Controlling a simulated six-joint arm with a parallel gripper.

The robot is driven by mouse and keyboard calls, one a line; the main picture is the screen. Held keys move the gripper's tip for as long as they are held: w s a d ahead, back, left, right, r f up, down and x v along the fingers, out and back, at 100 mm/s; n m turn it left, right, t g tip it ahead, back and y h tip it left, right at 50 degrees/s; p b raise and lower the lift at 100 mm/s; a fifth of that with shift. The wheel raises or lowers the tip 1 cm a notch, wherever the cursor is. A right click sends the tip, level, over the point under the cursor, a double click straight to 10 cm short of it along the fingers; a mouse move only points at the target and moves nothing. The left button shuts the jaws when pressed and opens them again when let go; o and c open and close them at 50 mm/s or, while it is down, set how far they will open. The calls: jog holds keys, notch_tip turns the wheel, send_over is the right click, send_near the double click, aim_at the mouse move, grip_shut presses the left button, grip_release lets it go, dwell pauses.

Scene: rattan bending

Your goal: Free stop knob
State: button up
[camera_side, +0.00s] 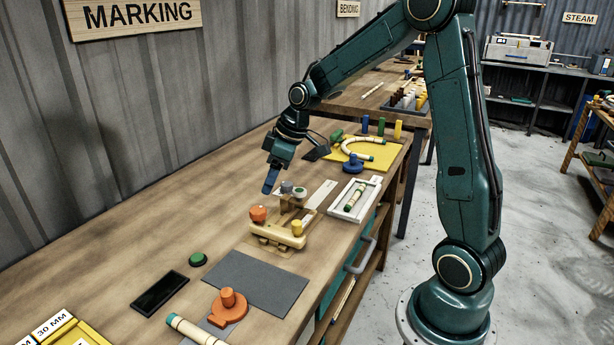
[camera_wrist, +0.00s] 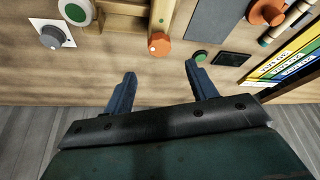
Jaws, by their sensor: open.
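No label tells me which is the stop knob. My gripper (camera_side: 270,188) hangs above the bench, behind and left of the jig. In the wrist view my gripper (camera_wrist: 160,72) is open and empty, with the orange knob (camera_wrist: 160,46) ahead of the gap between its fingers. I see no contact.
A green button (camera_side: 198,259), a black panel (camera_side: 160,292), a grey mat (camera_side: 256,282) and an orange clamp (camera_side: 228,305) lie in front of the jig. A white tray (camera_side: 374,190) with a rattan piece is to the right. The bench left of the jig is clear.

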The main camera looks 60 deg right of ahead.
jog(key=v, duration=0.4)
jog(key=shift+s+d+r, duration=0.1)
jog(key=shift+r, duration=0.2)
jog(key=s+a+r+m+h, duration=0.1)
jog(key=s+a+r, duration=0.25)
jog(key=s, duration=0.25)
jog(key=s+a+r+m, duration=0.1)
jog(key=s+a+r, duration=0.2)
jog(key=s+a, duration=0.2)
jog(key=s+a+m+t, duration=0.1)
jog(key=s+a+m, duration=0.1)
jog(key=s, duration=1)
jog(key=shift+a+f+m+t+h, duration=0.3)
jog(key=shift+a+f+h, duration=0.1)
jog(key=shift+a+f, duration=0.1)
